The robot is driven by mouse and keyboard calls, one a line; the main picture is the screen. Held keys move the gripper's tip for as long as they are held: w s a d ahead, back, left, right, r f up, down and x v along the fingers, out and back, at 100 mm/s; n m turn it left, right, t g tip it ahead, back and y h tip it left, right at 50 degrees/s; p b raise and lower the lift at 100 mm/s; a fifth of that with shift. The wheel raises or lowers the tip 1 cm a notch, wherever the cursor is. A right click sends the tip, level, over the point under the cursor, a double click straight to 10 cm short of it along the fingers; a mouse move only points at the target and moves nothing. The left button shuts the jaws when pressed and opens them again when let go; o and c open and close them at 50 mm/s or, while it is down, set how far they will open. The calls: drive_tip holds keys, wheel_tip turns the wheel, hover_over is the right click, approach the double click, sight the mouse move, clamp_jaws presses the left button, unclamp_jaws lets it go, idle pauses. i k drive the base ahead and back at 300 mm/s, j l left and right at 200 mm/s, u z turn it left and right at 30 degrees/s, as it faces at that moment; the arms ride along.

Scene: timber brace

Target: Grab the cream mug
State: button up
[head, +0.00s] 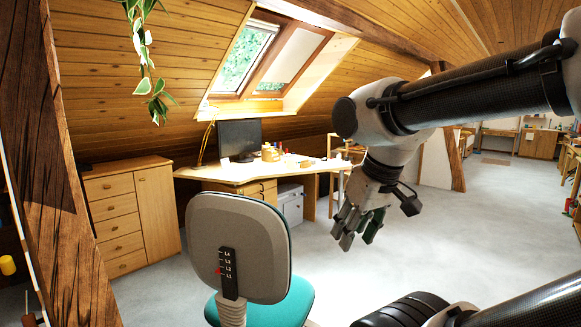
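I cannot make out a cream mug for certain in the head view. Several small items stand on the light wooden desk (222,174) at the back, too small to tell apart. My gripper (359,232) hangs from my arm at the centre right, pointing down. Its dark fingers are apart with a gap between them, and I see nothing held. In the picture it is right of the desk chair and in front of the desk's right end.
A grey-backed chair with a teal seat (292,304) stands in front of the desk. A dark monitor (239,139) is on the desk, a wooden cabinet (133,216) left of it. A timber post (62,190) rises at the left. Grey floor is open at right.

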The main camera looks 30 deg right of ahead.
sight(289, 162)
drive_tip(key=i+l+z, duration=0.2)
drive_tip(key=z, duration=0.15)
drive_tip(key=i+l+z, duration=0.55)
drive_tip(key=z, duration=0.2)
drive_tip(key=i+l+z, duration=0.2)
drive_tip(key=z, duration=0.2)
drive_tip(key=i+z, duration=0.45)
drive_tip(key=i+l+z, duration=0.15)
drive_tip(key=i, duration=0.65)
drive_tip(key=i+j+u, duration=0.1)
drive_tip(key=i+u, duration=0.3)
drive_tip(key=i+l+u, duration=0.1)
drive_tip(key=i+u, duration=0.3)
drive_tip(key=i, duration=0.15)
drive_tip(key=i+l+u, duration=0.2)
drive_tip(key=i+u, duration=0.2)
drive_tip(key=i+j+u, duration=0.15)
drive_tip(key=i+u, duration=0.3)
drive_tip(key=i, duration=0.25)
drive_tip(key=i+l+u, duration=0.1)
drive_tip(key=i+u, duration=0.35)
drive_tip(key=i, duration=0.25)
drive_tip(key=i+j+z, duration=0.2)
drive_tip(key=i+j, duration=0.3)
drive_tip(key=i, duration=0.25)
drive_tip(key=i+j+z, duration=0.15)
drive_tip(key=i+j, duration=0.45)
drive_tip(key=i+j+z, duration=0.15)
drive_tip(key=i+j, duration=0.2)
drive_tip(key=j, duration=0.15)
